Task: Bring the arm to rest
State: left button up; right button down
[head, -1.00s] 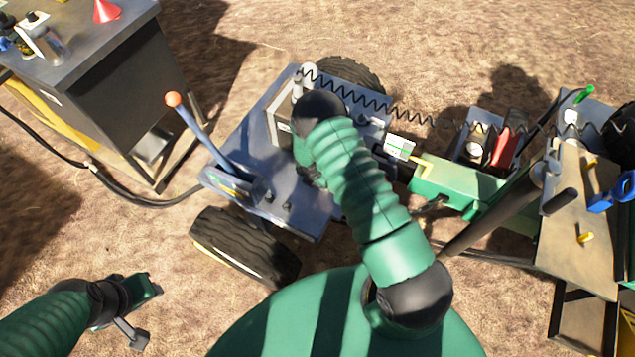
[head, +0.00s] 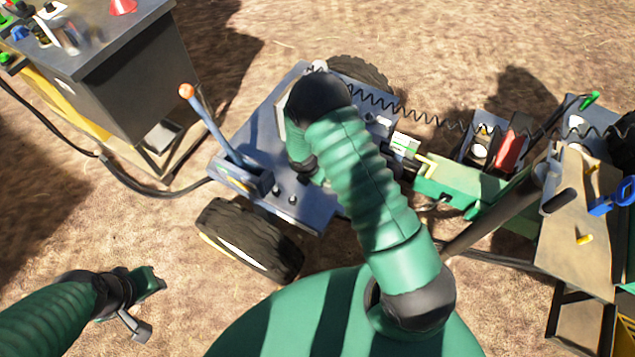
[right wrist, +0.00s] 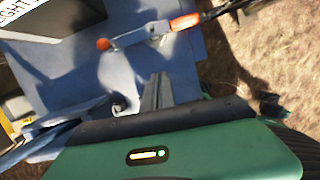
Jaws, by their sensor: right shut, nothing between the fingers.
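My right arm (head: 365,185) reaches forward over the blue-grey cart bed and bends at a black joint. Its gripper is hidden below the arm in the head view. In the right wrist view the right gripper (right wrist: 157,95) has its two grey fingers together, with nothing between them, in front of the blue-grey cart surface. My left gripper (head: 148,300) hangs over bare ground at the lower left, away from everything. Its finger gap is not clear.
The cart (head: 310,207) has a blue lever with an orange knob (head: 187,91). A dark cabinet (head: 135,75) stands at the left, with a black cable (head: 140,188) on the ground. A green drawbar (head: 450,185) and a tan panel (head: 585,220) are at the right. Bare ground lies lower left.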

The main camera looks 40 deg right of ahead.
jog(key=shift+v, duration=1.05)
